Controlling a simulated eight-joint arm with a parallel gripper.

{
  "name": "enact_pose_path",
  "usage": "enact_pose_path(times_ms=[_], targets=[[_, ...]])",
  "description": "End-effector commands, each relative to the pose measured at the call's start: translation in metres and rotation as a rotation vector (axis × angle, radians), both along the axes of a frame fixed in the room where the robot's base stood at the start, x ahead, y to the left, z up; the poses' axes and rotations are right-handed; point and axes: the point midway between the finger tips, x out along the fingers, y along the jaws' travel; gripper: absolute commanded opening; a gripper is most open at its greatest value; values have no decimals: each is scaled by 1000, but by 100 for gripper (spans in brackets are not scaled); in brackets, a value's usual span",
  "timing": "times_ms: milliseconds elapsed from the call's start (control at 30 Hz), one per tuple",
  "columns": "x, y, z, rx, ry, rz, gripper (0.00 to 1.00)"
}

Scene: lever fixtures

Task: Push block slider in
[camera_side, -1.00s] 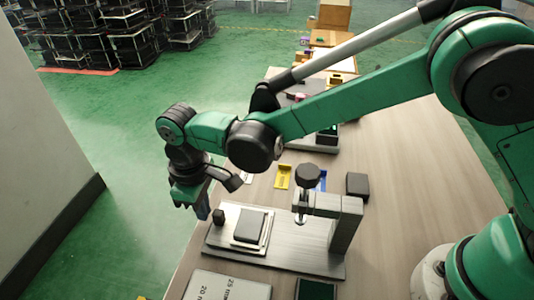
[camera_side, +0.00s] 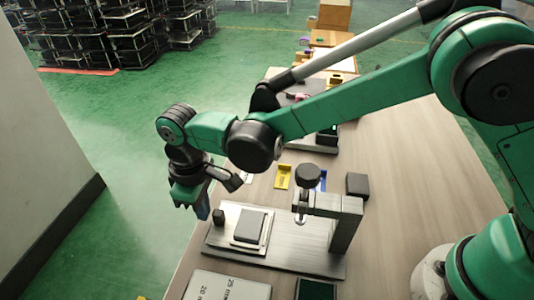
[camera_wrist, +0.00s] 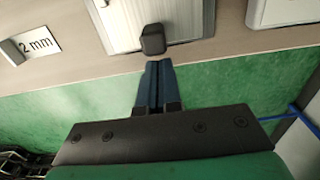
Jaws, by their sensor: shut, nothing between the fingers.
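The block slider (camera_side: 239,228) is a light metal plate with a dark square block on top, lying on a grey metal base (camera_side: 285,260). A small black knob (camera_side: 218,216) stands at its left end, near the table edge. The knob also shows in the wrist view (camera_wrist: 153,39), at the end of the slider plate (camera_wrist: 132,20). My gripper (camera_side: 203,213) is shut and empty, just left of the knob in the side view. In the wrist view its fingertips (camera_wrist: 159,63) point at the knob, with a small gap seeming to lie between.
A bracket (camera_side: 340,215) with a black-topped screw stands at the right end of the base. A label plate (camera_side: 222,286) lies in front, and a yellow piece (camera_side: 283,176) and black block (camera_side: 357,186) lie behind. Green floor lies beyond the table edge.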

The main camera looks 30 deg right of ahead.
Motion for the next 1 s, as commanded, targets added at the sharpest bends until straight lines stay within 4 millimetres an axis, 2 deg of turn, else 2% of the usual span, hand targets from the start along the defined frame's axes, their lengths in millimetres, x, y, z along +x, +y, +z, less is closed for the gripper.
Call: enact_pose_path(times_ms=[1000], targets=[[-23, -24, 0, 0, 0, 0, 0]])
